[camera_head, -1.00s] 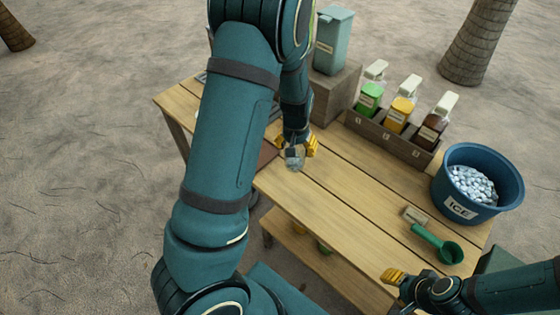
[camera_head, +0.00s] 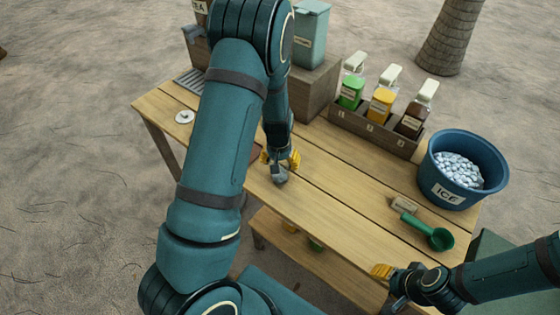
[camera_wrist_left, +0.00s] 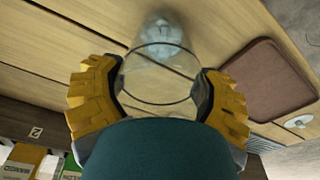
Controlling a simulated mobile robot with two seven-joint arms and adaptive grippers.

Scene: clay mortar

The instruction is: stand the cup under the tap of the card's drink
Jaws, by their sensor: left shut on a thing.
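My left gripper (camera_head: 280,163) is shut on a clear glass cup (camera_head: 280,177) over the left-middle part of the table, near its front edge. In the left wrist view the cup's round rim (camera_wrist_left: 160,101) shows between the two yellow fingers (camera_wrist_left: 163,90). At the top left a dispenser marked TEA (camera_head: 201,9) is partly cut off, with a grey slatted tray (camera_head: 190,80) below it. My left arm hides much of that end, including any other taps. I cannot make out the drink card. My right gripper (camera_head: 387,277) is at the front right; its finger opening is unclear.
A wooden crate (camera_head: 345,125) holds bottles with green, yellow and dark contents. A grey-blue bin (camera_head: 311,40) stands on a wooden box. An ice bucket (camera_head: 437,180) and green scoop (camera_head: 440,238) are at right. A brown mat (camera_wrist_left: 265,82) and white disc (camera_head: 184,117) lie left.

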